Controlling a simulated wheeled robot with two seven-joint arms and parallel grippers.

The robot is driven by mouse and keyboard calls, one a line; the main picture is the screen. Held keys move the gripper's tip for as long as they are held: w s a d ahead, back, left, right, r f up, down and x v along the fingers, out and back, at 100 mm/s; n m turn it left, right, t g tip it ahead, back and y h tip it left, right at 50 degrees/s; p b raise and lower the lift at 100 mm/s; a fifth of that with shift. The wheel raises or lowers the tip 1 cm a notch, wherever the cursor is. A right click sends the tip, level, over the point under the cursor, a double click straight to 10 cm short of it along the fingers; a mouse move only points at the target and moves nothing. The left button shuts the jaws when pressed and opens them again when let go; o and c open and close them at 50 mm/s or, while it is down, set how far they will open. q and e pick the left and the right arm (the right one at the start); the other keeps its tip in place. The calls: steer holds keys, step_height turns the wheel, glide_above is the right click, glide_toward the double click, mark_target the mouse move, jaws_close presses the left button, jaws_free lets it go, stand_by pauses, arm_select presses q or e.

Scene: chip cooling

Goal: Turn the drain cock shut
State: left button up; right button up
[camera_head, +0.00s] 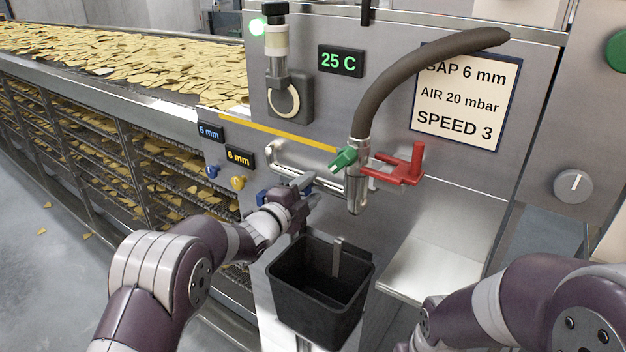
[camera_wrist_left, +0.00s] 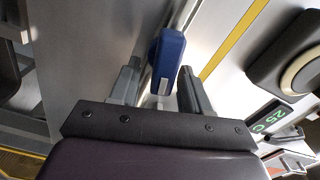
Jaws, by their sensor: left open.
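A bright metal pipe (camera_head: 290,161) runs along the machine front. A blue handle (camera_wrist_left: 168,62) on it shows in the left wrist view, between my left gripper's fingers. A bit of blue (camera_head: 264,197) also shows beside the gripper in the head view, mostly hidden by it. My left gripper (camera_head: 307,191) is open at the pipe, one finger on each side of the handle; I cannot tell whether they touch it. In the left wrist view the gripper (camera_wrist_left: 160,88) has a gap around the handle. My right gripper is out of view; only my right arm shows.
A metal spout (camera_head: 356,190) with a green lever (camera_head: 345,158) and red bracket (camera_head: 405,168) hangs from a dark hose (camera_head: 395,80). An open black bin (camera_head: 320,300) stands below. The conveyor of chips (camera_head: 110,65) is at the left. A steel shelf (camera_head: 440,255) is to the right.

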arm_select(q)
steer(key=shift+x, duration=0.9)
jaws_close()
